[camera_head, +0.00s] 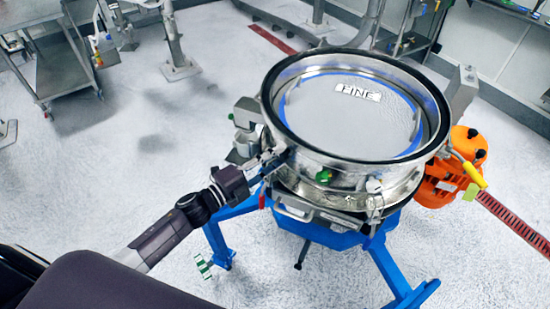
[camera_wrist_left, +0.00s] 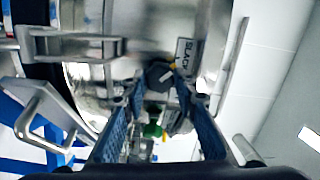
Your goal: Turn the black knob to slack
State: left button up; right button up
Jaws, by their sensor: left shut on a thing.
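The black knob (camera_wrist_left: 157,74) is on the metal side of the sifter, between the fingertips of my left gripper (camera_wrist_left: 160,88) in the left wrist view. The gripper is shut on it, and its blue-padded fingers lie on either side. A "SLACK" label (camera_wrist_left: 187,52) sits just right of the knob, with a small yellow mark between them. In the head view my left gripper (camera_head: 268,166) reaches the near left side of the round sifter (camera_head: 335,172), and hides most of the knob. My right gripper is not in view.
The sifter's top is marked "FINE" (camera_head: 358,92) and stands on a blue frame (camera_head: 390,270). An orange motor unit (camera_head: 437,187) with a yellow handle is at its right. A metal cart (camera_head: 62,70) stands far left.

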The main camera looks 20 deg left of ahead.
pick_arm(q)
jog(key=o, duration=1.2)
jog(key=shift+c, duration=0.2)
jog(key=v, duration=1.2)
jog(key=s+a+f+n+g+y+b, duration=0.1)
jog(key=s+a+f+n+y, duration=0.25)
jog(key=f, duration=0.75)
jog(key=s+a+f+n+g+y+b, duration=0.15)
jog(key=f+n, duration=0.35)
jog(key=f, duration=0.6)
jog(key=s+a+f+n+g+y+b, duration=0.1)
jog(key=s+a+f+n+g+y, duration=0.2)
jog(key=f, duration=0.8)
jog(key=s+d+f+n+g+y, duration=0.25)
jog(key=s+f+n, duration=0.25)
jog(key=s+f, duration=0.8)
jog(key=s+d+f+n+g+b, duration=0.1)
jog(key=s+d+f+g, duration=0.2)
jog(key=s, duration=0.6)
jog(key=s+d+f+n+g+b, duration=0.1)
jog(key=s+d+f+n+g, duration=0.1)
jog(key=s+f, duration=0.5)
jog(key=shift+s+d+g+h, duration=0.45)
jog(key=shift+s+d+g, duration=0.2)
jog(key=shift+s, duration=0.55)
